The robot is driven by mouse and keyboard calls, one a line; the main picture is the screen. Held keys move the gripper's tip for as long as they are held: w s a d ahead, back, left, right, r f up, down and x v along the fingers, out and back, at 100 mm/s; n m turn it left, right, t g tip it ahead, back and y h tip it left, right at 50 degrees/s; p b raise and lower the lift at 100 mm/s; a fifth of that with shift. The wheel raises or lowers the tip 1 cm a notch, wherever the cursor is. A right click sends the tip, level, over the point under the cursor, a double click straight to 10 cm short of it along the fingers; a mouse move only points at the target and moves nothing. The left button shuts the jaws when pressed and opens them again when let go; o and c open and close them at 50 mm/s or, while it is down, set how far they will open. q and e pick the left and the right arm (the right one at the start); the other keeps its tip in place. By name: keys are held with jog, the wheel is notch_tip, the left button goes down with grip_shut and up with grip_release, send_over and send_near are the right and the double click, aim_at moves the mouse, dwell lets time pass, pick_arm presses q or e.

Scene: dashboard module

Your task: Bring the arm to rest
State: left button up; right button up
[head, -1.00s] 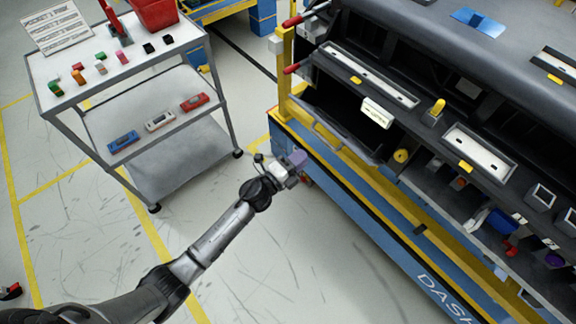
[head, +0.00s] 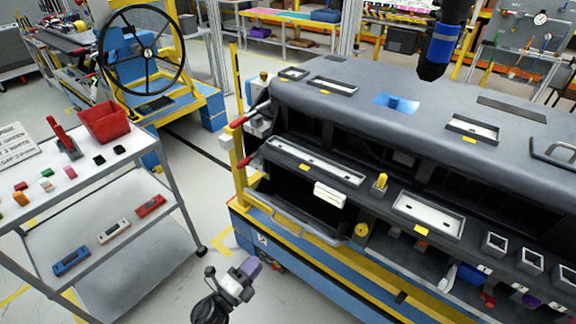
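My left gripper (head: 243,277) is at the bottom of the head view, left of centre. It is in the open space between the shelf cart and the front of the dashboard module (head: 420,105). A small purple-grey part shows at its tip; I cannot tell whether this is a finger or a held thing. The gap between the fingers is too small to make out. The gripper appears apart from the module and the cart. Most of my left arm is below the picture. My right gripper is not in view.
The shelf cart (head: 172,190) stands at the left with a red bin (head: 105,122), small coloured parts and several modules on its lower shelf. A steering wheel (head: 141,50) stands behind. A black and blue tool-like object (head: 441,45) hangs above the dashboard. Floor is free between cart and module.

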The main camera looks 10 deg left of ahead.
pick_arm(q)
jog(key=s+a+n+g+y, duration=0.2)
jog(key=a+n+g+y, duration=0.4)
jog(key=a+n+y, duration=0.8)
jog(key=s+d+n+g+h+p, duration=0.2)
jog(key=s+d+g, duration=0.15)
jog(key=s, duration=0.65)
jog(key=s+d+n+g+h+p, duration=0.15)
jog(key=s+d, duration=0.25)
jog(key=s, duration=0.5)
jog(key=s+d+n+g+h+p, duration=0.2)
jog(key=s+d+n+g+h, duration=0.15)
jog(key=s, duration=0.65)
notch_tip(320, 180, up, 38)
jog(key=p, duration=3.7)
jog(key=shift+s+d+f, duration=0.15)
jog(key=shift+s+d, duration=0.2)
